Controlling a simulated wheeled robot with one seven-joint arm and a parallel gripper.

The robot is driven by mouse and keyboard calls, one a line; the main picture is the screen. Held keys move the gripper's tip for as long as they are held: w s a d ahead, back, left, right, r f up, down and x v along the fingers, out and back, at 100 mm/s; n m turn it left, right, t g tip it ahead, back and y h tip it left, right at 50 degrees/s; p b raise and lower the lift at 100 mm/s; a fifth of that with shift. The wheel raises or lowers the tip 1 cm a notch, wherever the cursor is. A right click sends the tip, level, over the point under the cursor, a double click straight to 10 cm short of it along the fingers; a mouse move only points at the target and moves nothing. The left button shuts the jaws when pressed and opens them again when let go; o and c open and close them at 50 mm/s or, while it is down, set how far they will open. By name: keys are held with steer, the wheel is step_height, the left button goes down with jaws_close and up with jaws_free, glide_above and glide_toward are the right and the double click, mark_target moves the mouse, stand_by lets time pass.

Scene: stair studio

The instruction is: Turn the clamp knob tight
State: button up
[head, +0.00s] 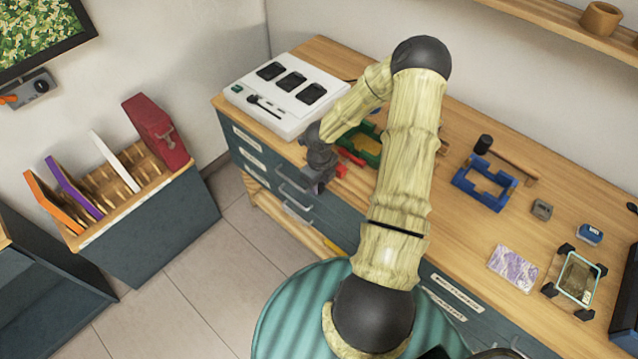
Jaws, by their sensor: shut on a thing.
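My gripper (322,182), dark grey, is at the front left edge of the wooden workbench, at the end of my bent arm. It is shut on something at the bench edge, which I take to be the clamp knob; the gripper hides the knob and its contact. Small red parts (341,171) show just right of the gripper. A green frame (371,158) with a red bar (351,157) lies right behind it, partly covered by my arm. How tight the knob is cannot be seen.
A white case (287,92) with black inserts stands behind the gripper on the bench (470,225). A blue frame (484,184), a mallet (484,145) and small items lie to the right. A rack (130,215) with a red box (155,132) stands left, across a floor gap.

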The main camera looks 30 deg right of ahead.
steer(key=shift+a+f+b, duration=0.2)
steer(key=shift+a+b, duration=0.15)
steer(key=shift+b, duration=0.25)
